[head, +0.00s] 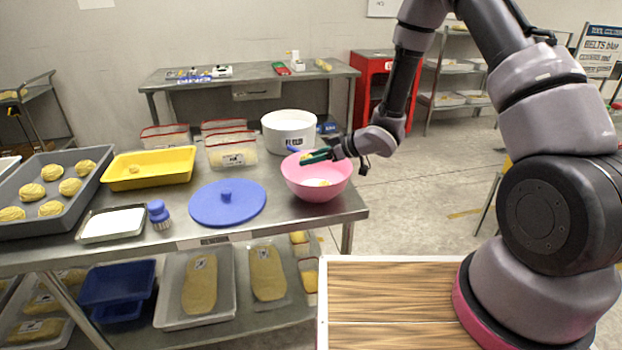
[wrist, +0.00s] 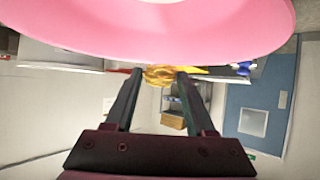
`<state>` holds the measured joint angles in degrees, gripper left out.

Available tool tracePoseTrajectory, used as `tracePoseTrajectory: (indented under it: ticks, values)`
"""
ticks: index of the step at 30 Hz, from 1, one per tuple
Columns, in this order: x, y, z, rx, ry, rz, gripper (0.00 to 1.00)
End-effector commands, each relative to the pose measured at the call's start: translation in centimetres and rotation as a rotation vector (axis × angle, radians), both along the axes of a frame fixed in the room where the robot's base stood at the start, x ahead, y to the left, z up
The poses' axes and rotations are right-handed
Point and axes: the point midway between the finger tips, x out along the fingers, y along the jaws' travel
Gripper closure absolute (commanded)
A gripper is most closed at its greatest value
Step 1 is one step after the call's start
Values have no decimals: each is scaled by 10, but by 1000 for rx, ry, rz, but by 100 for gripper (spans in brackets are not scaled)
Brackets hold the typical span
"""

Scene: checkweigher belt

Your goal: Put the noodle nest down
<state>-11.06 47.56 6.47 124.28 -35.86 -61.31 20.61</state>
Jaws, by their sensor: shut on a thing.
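My gripper (head: 312,157) is at the rim of the pink bowl (head: 316,186), at the right end of the steel table. Its fingers are shut on a yellow noodle nest (wrist: 160,75), seen between the fingertips in the wrist view. The pink bowl (wrist: 150,30) fills the top of that view, close to the nest. I cannot tell whether nest and bowl touch. In the head view the held nest is mostly hidden by the fingers. More noodle nests (head: 70,187) sit in a grey tray (head: 98,190) at the left.
A blue lid (head: 228,203) lies left of the bowl. A white tub (head: 289,132) stands just behind it. A yellow tray (head: 150,168), a small metal tray (head: 112,224), a blue-capped shaker (head: 158,214) and clear containers (head: 231,150) take up more of the table.

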Motion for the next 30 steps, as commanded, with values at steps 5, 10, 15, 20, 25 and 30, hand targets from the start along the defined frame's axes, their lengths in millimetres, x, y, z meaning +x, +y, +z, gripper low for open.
tracePoseTrajectory:
  ticks: [5,10,15,20,25,30]
  values:
    - [0,0,-17,0,1,0,97]
    - [0,0,-39,-1,2,0,97]
    - [0,0,-57,1,-1,-1,97]
    - [0,0,-56,1,-1,-2,97]
    - [0,0,-60,1,0,-2,97]
    - [1,-1,-65,1,-1,-3,97]
